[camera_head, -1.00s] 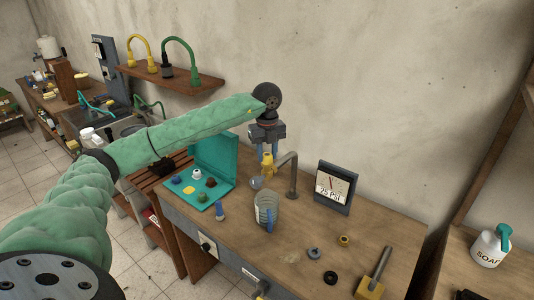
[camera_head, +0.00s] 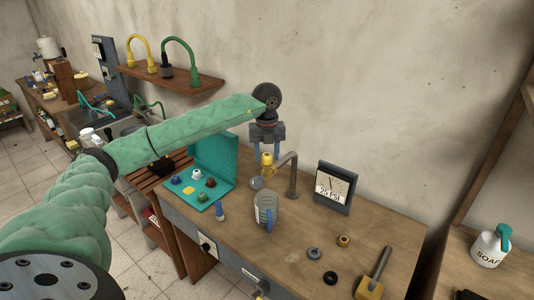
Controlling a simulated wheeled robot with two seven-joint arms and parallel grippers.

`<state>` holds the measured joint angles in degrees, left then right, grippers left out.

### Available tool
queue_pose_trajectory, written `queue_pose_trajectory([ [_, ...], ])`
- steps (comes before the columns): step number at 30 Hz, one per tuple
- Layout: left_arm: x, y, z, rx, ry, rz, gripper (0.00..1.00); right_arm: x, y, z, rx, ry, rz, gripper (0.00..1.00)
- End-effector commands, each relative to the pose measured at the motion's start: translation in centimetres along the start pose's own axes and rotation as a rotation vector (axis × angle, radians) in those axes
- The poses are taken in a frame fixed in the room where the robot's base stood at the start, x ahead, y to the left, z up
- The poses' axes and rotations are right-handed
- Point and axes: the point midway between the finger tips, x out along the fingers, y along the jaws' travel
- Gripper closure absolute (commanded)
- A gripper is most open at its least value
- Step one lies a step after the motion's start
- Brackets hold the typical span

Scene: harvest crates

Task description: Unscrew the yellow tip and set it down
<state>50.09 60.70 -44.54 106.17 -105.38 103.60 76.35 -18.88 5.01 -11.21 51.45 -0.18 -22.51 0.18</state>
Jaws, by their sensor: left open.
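The yellow tip (camera_head: 267,158) is upright at the end of the grey curved spout (camera_head: 291,175), above the workbench. A pale round piece (camera_head: 256,183) shows just below it. My left gripper (camera_head: 267,152) points down from above, with its two blue fingers apart on either side of the yellow tip. It is open, and I cannot tell whether either finger touches the tip. My right gripper is not in view.
A clear jug (camera_head: 265,206) stands below the spout, with a gauge (camera_head: 334,187) to its right. The teal case (camera_head: 213,165) with coloured tips lies open at left. Bare bench lies between.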

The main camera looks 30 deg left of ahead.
Motion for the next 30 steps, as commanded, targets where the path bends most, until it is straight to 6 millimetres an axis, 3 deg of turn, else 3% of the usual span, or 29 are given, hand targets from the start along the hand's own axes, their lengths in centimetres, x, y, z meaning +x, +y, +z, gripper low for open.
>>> queue_pose_trajectory([
  [21, -0.04, 0.01, 0.03, 0.708, -0.001, 0.0, 0.55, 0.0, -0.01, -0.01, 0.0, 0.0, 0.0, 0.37],
  [30, -0.02, 0.0, 0.02, 0.784, 0.0, 0.0, 0.55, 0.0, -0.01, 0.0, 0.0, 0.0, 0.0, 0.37],
])
